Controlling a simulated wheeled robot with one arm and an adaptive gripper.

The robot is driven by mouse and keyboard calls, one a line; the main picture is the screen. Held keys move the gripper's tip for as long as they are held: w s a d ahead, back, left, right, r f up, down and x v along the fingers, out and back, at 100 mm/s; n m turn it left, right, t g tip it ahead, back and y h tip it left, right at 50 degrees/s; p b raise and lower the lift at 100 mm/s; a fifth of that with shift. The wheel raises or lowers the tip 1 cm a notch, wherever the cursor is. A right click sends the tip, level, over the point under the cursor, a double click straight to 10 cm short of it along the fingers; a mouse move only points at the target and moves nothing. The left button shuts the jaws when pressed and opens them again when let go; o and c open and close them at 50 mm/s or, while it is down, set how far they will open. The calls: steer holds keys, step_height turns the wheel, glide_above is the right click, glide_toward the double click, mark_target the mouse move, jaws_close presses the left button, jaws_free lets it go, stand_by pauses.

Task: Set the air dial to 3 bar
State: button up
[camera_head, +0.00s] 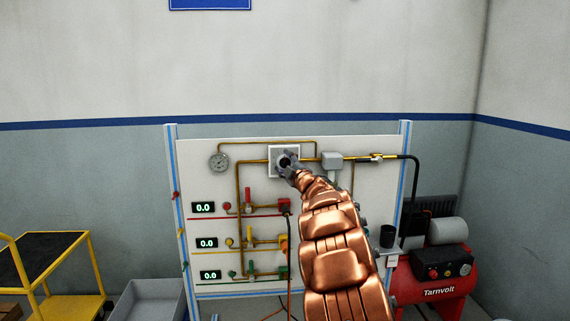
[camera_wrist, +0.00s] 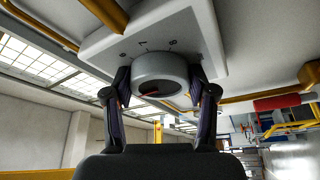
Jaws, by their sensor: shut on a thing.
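The air dial (camera_wrist: 160,68) is a round grey knob on a pale square plate (camera_wrist: 205,28) in the wrist view. A red mark shows on the knob's face, and a few numerals, hard to read, are printed on the plate beside it. My gripper (camera_wrist: 160,92) has one finger on each side of the knob and is shut on it. In the head view, the plate (camera_head: 275,149) sits at the upper middle of the panel, and my gripper (camera_head: 286,163) covers most of the dial. I cannot tell the exact setting.
The white panel (camera_head: 345,225) carries a round gauge (camera_head: 218,162), brass pipes, valves with red, yellow and green handles, and displays reading 0.0 (camera_head: 204,208). A red compressor (camera_head: 440,283) stands at right, a yellow cart (camera_head: 50,270) at left.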

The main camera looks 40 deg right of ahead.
steer(key=n+p, duration=0.1)
steer(key=n, duration=0.1)
steer(key=n+g+y+p, duration=0.1)
steer(key=n, duration=0.2)
steer(key=shift+r+g, duration=0.1)
steer(key=shift+g, duration=0.2)
steer(key=shift+n, duration=0.3)
steer(key=o, duration=1.2)
steer(key=shift+c, duration=0.2)
steer(key=v, duration=1.2)
steer(key=shift+d, duration=0.1)
